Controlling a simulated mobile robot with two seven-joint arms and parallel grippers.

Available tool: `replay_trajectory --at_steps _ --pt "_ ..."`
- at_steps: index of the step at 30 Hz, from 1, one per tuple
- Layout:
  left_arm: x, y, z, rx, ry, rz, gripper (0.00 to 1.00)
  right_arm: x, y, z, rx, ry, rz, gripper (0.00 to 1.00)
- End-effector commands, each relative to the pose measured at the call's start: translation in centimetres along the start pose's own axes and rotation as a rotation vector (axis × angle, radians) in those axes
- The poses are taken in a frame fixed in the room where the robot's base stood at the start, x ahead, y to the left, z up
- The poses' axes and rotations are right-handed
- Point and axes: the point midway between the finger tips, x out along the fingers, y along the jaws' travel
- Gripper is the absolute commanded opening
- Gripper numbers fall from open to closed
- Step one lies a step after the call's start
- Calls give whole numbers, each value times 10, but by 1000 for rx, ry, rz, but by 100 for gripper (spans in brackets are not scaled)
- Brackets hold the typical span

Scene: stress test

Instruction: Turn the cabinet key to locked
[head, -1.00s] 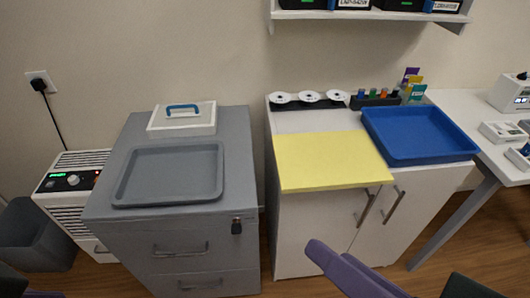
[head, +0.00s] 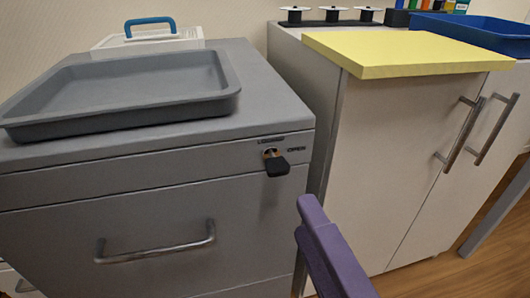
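The grey cabinet (head: 150,245) stands at the left and centre. Its lock, in the upper right of the front, holds a key (head: 277,166) with a black head. The head sticks out just below the lock face. A word above the lock is too small to read surely; "OPEN" is printed to its right. My purple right gripper (head: 306,215) is low and right of the key, in front of the gap between the cabinets. It appears apart from the key, and its finger opening cannot be made out. My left gripper is not in view.
A grey tray (head: 130,112) and a white box with a blue handle (head: 150,42) sit on the cabinet. A drawer handle (head: 155,243) is below the lock. A white cupboard (head: 400,150) with a yellow board (head: 405,52) and a blue tray (head: 480,32) stands close at right.

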Motion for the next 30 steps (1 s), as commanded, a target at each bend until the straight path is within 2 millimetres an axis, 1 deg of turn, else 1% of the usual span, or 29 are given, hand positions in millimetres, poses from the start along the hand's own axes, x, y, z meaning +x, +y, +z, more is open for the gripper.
replay_trajectory --at_steps 1,5,8,15,18,21,25,30 --pt "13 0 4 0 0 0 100 0 14 -1 12 10 -6 40" --pt "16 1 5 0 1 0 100 3 16 -3 29 25 -13 40" --pt "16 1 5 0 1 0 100 14 14 -4 31 28 -16 40" --pt "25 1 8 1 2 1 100 60 14 -4 30 27 -16 40" --pt "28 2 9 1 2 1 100 77 13 -5 30 26 -16 40" --pt "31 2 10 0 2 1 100 89 14 -5 29 26 -14 40" --pt "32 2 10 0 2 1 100 97 13 -5 28 24 -12 40" --pt "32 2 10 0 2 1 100 99 13 -5 28 23 -11 40"
